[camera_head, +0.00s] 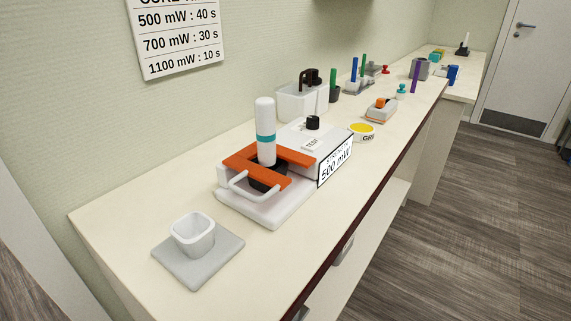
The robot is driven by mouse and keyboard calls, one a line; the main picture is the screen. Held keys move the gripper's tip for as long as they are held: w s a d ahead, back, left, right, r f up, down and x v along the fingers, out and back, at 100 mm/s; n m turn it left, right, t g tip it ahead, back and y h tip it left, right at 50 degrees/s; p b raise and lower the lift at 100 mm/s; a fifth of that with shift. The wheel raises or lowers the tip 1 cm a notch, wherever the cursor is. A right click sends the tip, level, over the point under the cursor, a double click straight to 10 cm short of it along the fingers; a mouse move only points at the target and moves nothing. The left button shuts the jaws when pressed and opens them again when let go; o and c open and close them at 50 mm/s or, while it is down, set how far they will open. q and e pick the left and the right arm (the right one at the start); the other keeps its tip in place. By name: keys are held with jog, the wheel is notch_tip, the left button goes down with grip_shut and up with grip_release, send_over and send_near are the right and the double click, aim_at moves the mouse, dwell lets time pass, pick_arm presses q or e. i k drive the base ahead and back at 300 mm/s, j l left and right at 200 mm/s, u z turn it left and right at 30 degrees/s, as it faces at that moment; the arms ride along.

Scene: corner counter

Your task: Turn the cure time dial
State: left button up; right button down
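A white device (316,139) marked "TEST" stands mid-counter, with a small black knob (313,122) on top. A sign (336,166) on its front reads "500 mW", with a smaller line above it. An orange frame (241,165) and an upright white cylinder (265,120) with a teal band stand at its near side. Farther back, a low grey and orange box (381,113) carries an orange knob (380,102). No label or scale readable as cure time shows on either knob. Neither of my grippers is in view.
A wall chart (178,36) pairs 500 mW with 40 s, 700 mW with 30 s, 1100 mW with 10 s. A white cup (193,234) on a grey mat (230,245) stands near. A yellow disc (361,128) and clear bin (296,101) flank the device. The front counter edge is clear.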

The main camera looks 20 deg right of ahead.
aim_at(312, 123)
jog(key=k+l+z, duration=0.5)
jog(key=k+l, duration=0.15)
jog(key=l, duration=0.2)
